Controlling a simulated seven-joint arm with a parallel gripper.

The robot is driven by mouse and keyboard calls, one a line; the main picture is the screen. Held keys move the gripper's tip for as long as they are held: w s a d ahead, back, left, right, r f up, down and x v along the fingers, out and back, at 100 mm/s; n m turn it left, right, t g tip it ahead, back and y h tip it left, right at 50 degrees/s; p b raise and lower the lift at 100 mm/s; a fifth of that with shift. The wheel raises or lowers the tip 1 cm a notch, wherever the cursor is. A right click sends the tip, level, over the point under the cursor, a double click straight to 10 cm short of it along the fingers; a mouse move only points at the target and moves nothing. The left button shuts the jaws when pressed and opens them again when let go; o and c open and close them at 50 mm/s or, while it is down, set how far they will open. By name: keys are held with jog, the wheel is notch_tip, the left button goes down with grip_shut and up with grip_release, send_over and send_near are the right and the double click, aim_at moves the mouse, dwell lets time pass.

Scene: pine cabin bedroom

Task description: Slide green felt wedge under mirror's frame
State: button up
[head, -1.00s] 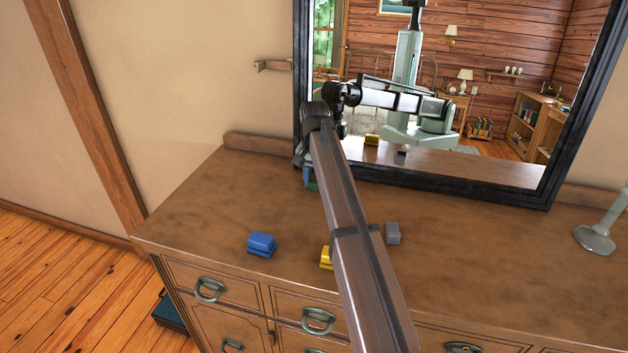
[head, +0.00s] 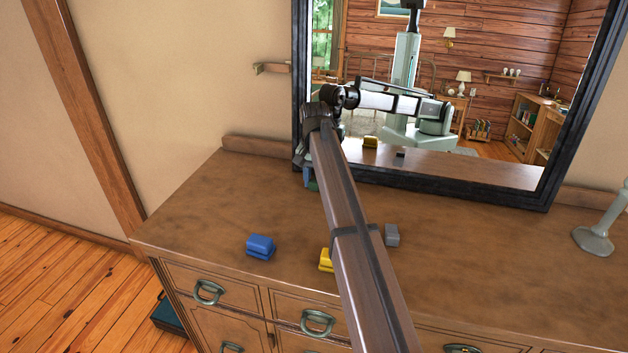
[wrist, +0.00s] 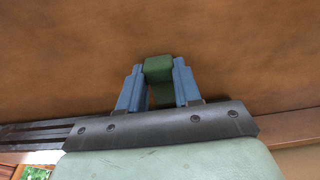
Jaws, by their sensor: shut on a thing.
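The green felt wedge (wrist: 158,67) is held between the blue fingers of my gripper (wrist: 158,86) in the wrist view. In the head view my gripper (head: 309,178) is low at the dresser top, beside the lower left corner of the mirror's frame (head: 440,190). Only a small dark green bit of the wedge (head: 314,186) shows there, partly behind my arm. The black frame also shows at the lower left of the wrist view (wrist: 35,134). I cannot tell whether the wedge touches the frame or is under it.
On the dresser top (head: 205,215) stand a blue block (head: 260,246), a yellow block (head: 326,260) partly behind my arm, and a grey block (head: 392,235). A grey-green lamp-like stand (head: 594,238) is at the right. The dresser's left part is clear.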

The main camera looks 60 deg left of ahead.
jog(key=shift+w+a, duration=0.45)
dwell(0.5)
jog(key=o, duration=1.1)
jog(key=shift+r, duration=0.1)
notch_tip(320, 180, up, 14)
